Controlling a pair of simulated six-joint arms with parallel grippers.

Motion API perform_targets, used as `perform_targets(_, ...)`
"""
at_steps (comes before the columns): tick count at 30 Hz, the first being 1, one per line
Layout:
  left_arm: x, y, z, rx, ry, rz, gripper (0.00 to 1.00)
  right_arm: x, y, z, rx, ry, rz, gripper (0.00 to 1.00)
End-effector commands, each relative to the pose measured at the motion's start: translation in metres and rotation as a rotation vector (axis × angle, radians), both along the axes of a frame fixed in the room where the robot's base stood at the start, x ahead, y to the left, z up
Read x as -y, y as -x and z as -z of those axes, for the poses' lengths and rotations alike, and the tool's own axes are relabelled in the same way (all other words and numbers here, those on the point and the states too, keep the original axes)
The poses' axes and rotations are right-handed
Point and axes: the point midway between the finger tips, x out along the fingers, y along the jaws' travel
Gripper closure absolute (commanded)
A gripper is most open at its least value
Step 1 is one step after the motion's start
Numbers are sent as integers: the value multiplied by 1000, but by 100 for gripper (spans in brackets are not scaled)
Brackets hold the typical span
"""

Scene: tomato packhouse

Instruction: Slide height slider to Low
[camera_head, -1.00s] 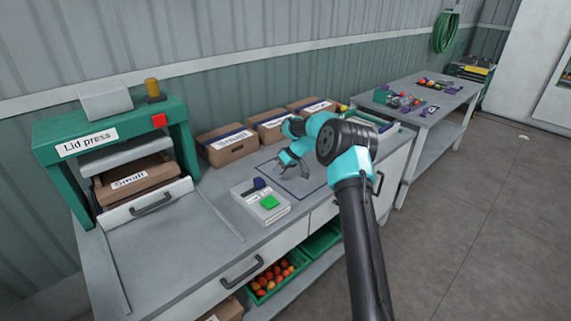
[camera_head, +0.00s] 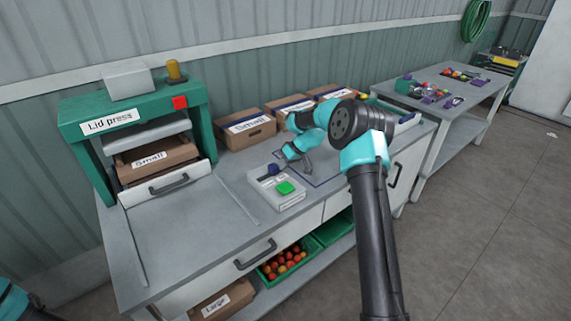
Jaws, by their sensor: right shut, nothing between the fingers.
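A small pale control box (camera_head: 291,202) sits on the bench, with a dark blue slider knob (camera_head: 273,169) at its back end and a green button (camera_head: 285,188) nearer the front. The markings beside the knob are too small to read. My left gripper is out of view; only a bit of my left arm shows at the bottom left corner.
A green lid press (camera_head: 75,130) holding a brown "Small" box (camera_head: 157,160) stands left of the control box. Several cardboard boxes (camera_head: 245,131) line the wall behind. A second table (camera_head: 440,113) stands at the right. Bare bench top lies between press and control box.

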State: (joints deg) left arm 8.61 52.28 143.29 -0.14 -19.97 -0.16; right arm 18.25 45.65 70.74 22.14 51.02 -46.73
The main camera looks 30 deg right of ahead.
Motion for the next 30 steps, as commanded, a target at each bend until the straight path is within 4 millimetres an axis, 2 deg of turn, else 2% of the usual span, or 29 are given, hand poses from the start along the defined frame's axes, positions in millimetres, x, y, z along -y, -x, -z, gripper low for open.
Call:
perform_targets(1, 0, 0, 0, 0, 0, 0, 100, -14, 2, 0, -4, -4, -7, 100)
perform_targets(3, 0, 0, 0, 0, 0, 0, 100, -28, 3, 0, -5, -6, -8, 100)
perform_targets(6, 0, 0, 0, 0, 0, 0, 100, -45, 5, 0, -3, -4, -8, 100)
perform_targets(9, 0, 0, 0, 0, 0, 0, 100, -52, 7, 0, -4, -4, -5, 100)
perform_targets(23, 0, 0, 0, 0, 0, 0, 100, -52, 7, 2, -7, -6, -7, 100)
perform_targets(26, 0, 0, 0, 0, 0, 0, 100, -44, 5, 2, -5, -5, -5, 100)
perform_targets(30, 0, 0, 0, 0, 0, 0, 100, -23, 3, 1, -3, -2, 1, 100)
